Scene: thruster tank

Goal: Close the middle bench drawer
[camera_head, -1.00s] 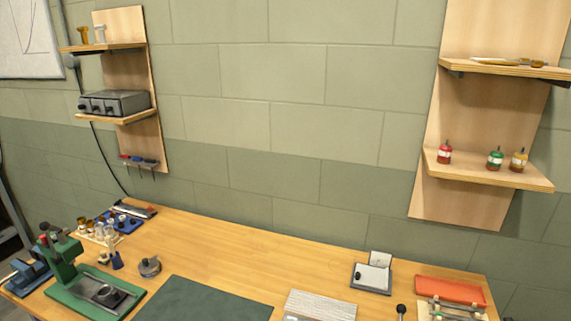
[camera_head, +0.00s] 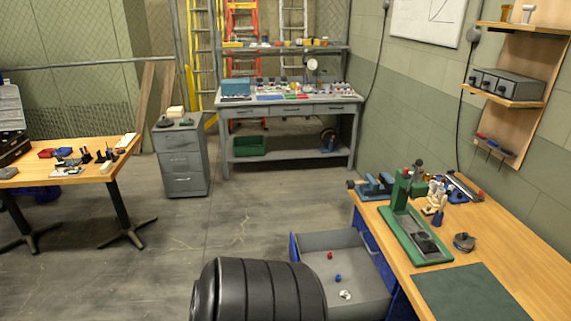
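A drawer (camera_head: 350,244) is pulled out from under the wooden bench at the lower right. It has a grey inside and a blue front panel (camera_head: 294,248) on its left, away from the bench. A small red item, a blue item and a pale round item lie in it. Its lower near part is hidden behind a dark ribbed form and the picture edge. I cannot tell from this view which drawer of the bench it is. Neither of my grippers is in view.
The wooden bench top (camera_head: 500,270) carries a green press (camera_head: 410,230), small tools and a dark green mat (camera_head: 470,295). Grey drawer cabinet (camera_head: 181,155), grey workbench (camera_head: 290,105) and another wooden table (camera_head: 90,178) stand farther back. The concrete floor between is clear.

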